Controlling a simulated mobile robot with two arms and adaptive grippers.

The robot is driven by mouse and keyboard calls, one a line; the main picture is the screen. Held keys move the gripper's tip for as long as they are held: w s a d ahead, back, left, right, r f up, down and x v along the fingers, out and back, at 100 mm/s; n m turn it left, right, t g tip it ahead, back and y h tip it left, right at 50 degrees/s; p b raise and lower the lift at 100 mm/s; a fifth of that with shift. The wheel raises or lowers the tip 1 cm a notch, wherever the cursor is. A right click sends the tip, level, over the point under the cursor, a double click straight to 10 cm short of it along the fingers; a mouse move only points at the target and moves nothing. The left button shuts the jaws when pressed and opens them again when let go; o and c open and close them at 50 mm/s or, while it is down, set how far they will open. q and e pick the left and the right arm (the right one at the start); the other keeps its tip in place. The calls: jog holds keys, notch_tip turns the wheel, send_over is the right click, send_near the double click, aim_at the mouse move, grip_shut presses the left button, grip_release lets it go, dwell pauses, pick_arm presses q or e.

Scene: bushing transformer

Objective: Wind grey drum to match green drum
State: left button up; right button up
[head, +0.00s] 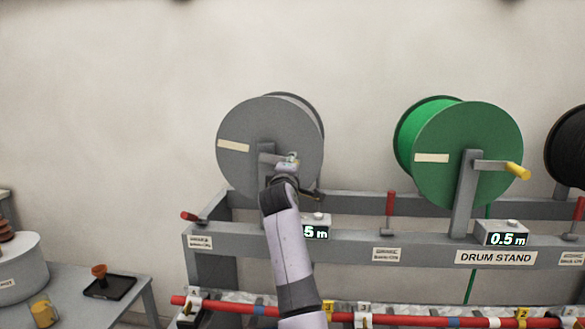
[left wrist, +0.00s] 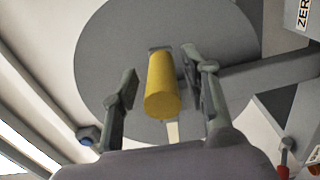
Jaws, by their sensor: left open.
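The grey drum (head: 268,122) stands on the drum stand behind my left gripper (head: 289,162), with a pale tape strip on its face. In the left wrist view, the yellow crank handle (left wrist: 162,90) lies between the two open fingers, with the grey drum (left wrist: 100,50) behind it. My right gripper is out of view.
The stand rail (head: 350,245) has red levers (head: 390,205) near the drums. A black drum (head: 570,145) is at the right edge. A red bar (head: 420,319) runs along the front. A side table (head: 75,300) at left holds a black tray (head: 110,289) and a yellow mug (head: 43,313).

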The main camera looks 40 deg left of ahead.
pick_arm(q)
jog(key=shift+d, duration=0.1)
jog(key=shift+s+d, duration=0.15)
jog(key=shift+s, duration=0.05)
jog(key=v, duration=1.1)
jog(key=shift+s, duration=0.25)
